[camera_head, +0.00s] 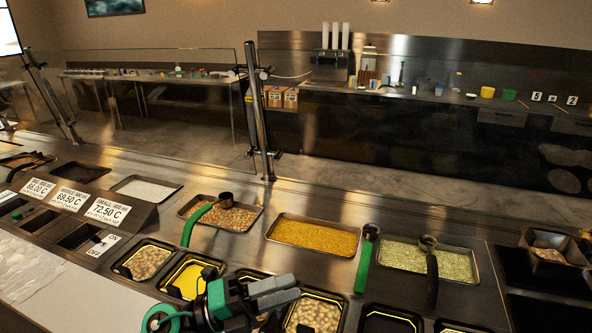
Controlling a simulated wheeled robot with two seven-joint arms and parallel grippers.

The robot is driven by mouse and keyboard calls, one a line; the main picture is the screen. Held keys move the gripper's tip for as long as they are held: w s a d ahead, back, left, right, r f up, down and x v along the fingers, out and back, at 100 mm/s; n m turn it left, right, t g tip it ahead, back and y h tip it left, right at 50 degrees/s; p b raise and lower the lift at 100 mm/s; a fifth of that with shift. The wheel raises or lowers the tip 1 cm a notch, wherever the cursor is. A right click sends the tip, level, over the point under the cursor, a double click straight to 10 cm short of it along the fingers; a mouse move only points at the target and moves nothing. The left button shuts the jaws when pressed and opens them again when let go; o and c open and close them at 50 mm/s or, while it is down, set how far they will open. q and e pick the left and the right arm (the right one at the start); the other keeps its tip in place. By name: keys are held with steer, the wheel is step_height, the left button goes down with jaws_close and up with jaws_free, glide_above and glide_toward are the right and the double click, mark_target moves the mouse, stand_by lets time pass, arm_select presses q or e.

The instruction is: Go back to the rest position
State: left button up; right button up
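My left gripper (279,291) shows at the bottom centre, above the row of dark-rimmed food wells. Its two grey fingers point right and lie close together in this view. I cannot tell whether they are fully shut, and no object shows between them. Its wrist and green-and-dark housing cover part of the wells beneath. My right gripper is not in view.
Trays of brown beans (232,217), yellow food (314,237) and pale green food (433,262) are set in the counter. Green-handled (363,266) and black-handled (432,280) ladles rest there. A glass guard post (259,110) stands behind. A dark basket (549,257) is at right.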

arm_select(q)
steer(key=w+a+n+t+y, duration=0.5)
steer(key=a+n+t+y, duration=0.5)
steer(key=n+t, duration=0.8)
steer(key=s+a+f+n+g+y, duration=0.2)
steer(key=a+f+n+g+y, duration=0.25)
steer(key=f+n+y, duration=0.2)
steer(key=s+a+f+n+g+y, duration=0.1)
steer(key=a+f+n+g+y, duration=0.2)
steer(key=a+f+n+y, duration=0.35)
steer(key=s+f+n+g+h, duration=0.3)
steer(key=s+f+g, duration=0.9)
steer(key=s+f, duration=0.7)
step_height(320, 180, down, 29)
steer(key=s, duration=0.2)
steer(key=s+a+f+g, duration=0.2)
steer(key=s+f, duration=1.6)
steer(key=f, duration=0.1)
steer(key=shift+s+a+m, duration=0.3)
steer(key=shift+a+m, duration=0.05)
steer(key=shift+m, duration=0.05)
